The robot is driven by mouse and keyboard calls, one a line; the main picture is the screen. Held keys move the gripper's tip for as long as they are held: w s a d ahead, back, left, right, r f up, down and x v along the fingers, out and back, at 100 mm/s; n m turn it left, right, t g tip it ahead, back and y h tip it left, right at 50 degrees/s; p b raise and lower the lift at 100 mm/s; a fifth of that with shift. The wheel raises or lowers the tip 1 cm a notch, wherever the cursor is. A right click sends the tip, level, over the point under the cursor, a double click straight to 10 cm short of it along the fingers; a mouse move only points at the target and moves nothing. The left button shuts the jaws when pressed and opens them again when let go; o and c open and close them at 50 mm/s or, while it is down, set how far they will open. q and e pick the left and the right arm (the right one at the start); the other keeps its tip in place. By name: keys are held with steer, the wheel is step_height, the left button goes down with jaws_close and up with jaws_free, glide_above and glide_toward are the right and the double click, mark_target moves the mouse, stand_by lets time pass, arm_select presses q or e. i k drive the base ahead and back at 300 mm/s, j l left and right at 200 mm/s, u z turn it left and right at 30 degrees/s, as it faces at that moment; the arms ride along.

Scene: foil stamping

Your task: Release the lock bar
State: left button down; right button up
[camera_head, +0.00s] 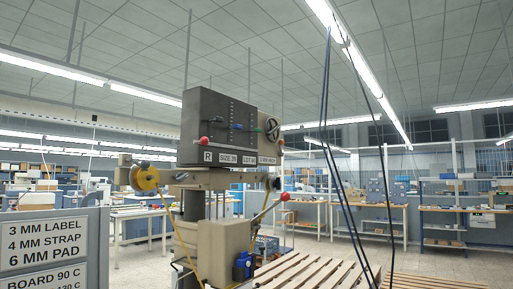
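A stamping machine stands near the middle. Its dark grey head (222,120) carries a panel with green, blue and other small slider knobs and the labels "R", "SIZE 26" and a partly readable lot label. A lever with a red grip (284,197) slants up to the right from the beige lower body (222,250). I cannot tell which part is the lock bar. Neither of my grippers is in view.
A yellow spool (147,178) sits on an arm at the machine's left. A sign board (50,245) stands at the lower left. Slatted wooden pallets (310,272) lie at lower right. Dark cables (335,140) hang right of the machine. Workbenches stand behind.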

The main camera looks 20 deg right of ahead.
mark_target(204, 140)
steer(key=l, duration=2.05)
